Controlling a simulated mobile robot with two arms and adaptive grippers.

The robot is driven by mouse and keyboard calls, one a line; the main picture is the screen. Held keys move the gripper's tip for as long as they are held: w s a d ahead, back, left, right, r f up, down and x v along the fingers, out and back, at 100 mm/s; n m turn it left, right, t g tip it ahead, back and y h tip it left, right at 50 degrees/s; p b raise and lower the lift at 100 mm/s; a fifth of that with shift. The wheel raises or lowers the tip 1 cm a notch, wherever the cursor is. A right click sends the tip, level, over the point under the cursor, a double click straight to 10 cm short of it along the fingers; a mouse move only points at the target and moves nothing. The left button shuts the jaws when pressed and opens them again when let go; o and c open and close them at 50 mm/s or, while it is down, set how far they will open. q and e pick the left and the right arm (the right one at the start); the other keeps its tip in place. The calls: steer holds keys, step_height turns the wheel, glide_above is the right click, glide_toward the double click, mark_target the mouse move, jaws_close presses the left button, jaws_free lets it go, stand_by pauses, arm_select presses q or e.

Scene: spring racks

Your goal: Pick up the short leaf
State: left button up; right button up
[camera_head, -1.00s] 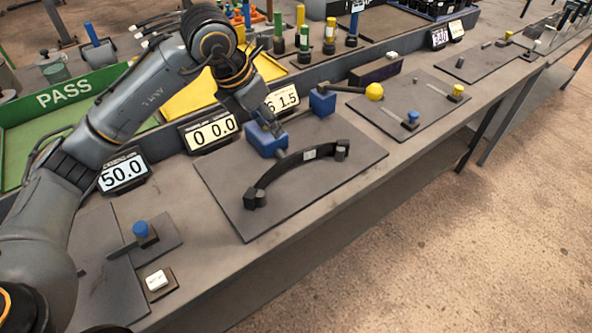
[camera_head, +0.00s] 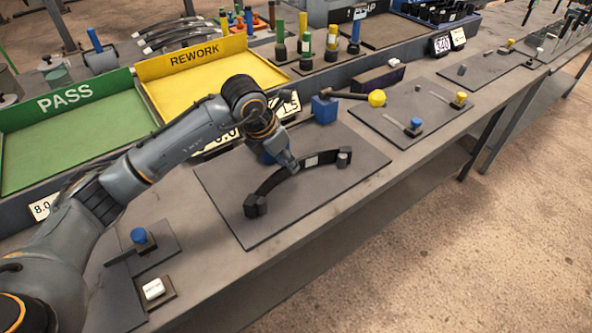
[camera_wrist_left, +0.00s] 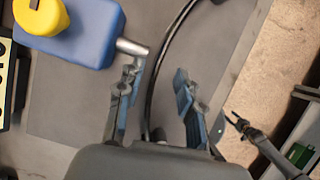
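The short leaf is a black curved strip (camera_head: 268,184) with a pale label, lying on the dark mat (camera_head: 235,170). It has a dark block at its near end and a small post at its far end. My left gripper (camera_head: 289,163) is low at the leaf's middle, and the arm partly hides the area behind it. In the left wrist view the leaf (camera_wrist_left: 167,45) runs between the two spread fingers of my left gripper (camera_wrist_left: 156,76), with gaps on both sides. A slim dark forked thing (camera_wrist_left: 243,127) at right may be my right gripper; its opening is too small to judge.
A blue block (camera_wrist_left: 80,32) with a yellow knob (camera_wrist_left: 42,16) stands beside the leaf. Green PASS (camera_head: 60,135) and yellow REWORK (camera_head: 190,90) trays lie behind. The mat's front is clear.

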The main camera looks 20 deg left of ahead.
arm_select(q)
steer(key=shift+p+x, duration=0.35)
steer(key=shift+x, duration=1.65)
steer(key=shift+r, duration=0.1)
jaws_close()
steer(key=shift+w+r, duration=0.15)
steer(key=shift+w, duration=0.05)
